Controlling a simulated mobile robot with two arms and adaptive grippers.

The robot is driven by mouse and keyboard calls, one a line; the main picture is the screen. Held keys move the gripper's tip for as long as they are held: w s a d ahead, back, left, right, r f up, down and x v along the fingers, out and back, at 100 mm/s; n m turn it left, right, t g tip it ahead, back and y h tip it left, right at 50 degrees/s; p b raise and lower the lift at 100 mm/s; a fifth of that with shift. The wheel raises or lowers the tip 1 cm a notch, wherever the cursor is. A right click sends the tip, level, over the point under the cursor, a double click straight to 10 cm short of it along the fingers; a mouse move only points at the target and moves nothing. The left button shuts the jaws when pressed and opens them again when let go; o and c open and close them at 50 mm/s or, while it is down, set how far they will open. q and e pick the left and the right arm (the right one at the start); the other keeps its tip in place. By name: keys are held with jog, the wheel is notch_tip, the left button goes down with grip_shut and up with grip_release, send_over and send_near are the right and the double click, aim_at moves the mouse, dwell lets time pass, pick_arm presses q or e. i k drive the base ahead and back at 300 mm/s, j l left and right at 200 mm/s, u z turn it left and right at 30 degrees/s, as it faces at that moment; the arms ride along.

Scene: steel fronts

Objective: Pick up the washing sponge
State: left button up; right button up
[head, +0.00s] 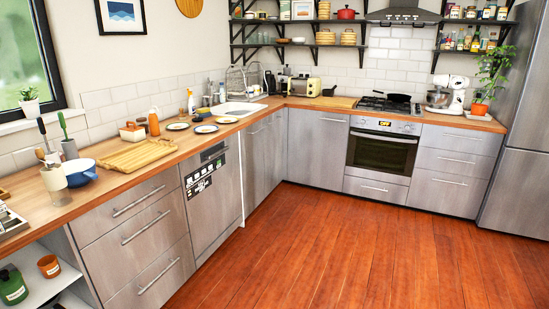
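I cannot make out a washing sponge in the head view; at this distance the small items by the sink are too small to tell apart. The white sink (240,107) is set in the wooden counter (172,163) toward the back left corner. A spray bottle (191,102) stands on the counter left of the sink. Several small plates, among them a dark-rimmed plate (206,129), lie on the counter in front of the sink. Neither of my grippers shows in the view.
The wooden floor (310,245) is clear in front of the steel cabinets. A wooden cutting board (138,155), a blue bowl (80,172) and a utensil holder (69,149) occupy the left counter. The oven (382,152) and fridge (520,140) stand at the back and right.

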aim_at(202, 111)
jog(key=i+z, duration=0.4)
jog(key=i, duration=2.2)
jog(key=i+l, duration=0.1)
jog(key=i, duration=0.75)
jog(key=i+u, duration=0.4)
jog(key=i+l+u, duration=0.2)
jog(key=i+u, duration=0.2)
jog(key=i+l+u, duration=0.6)
jog(key=u, duration=0.2)
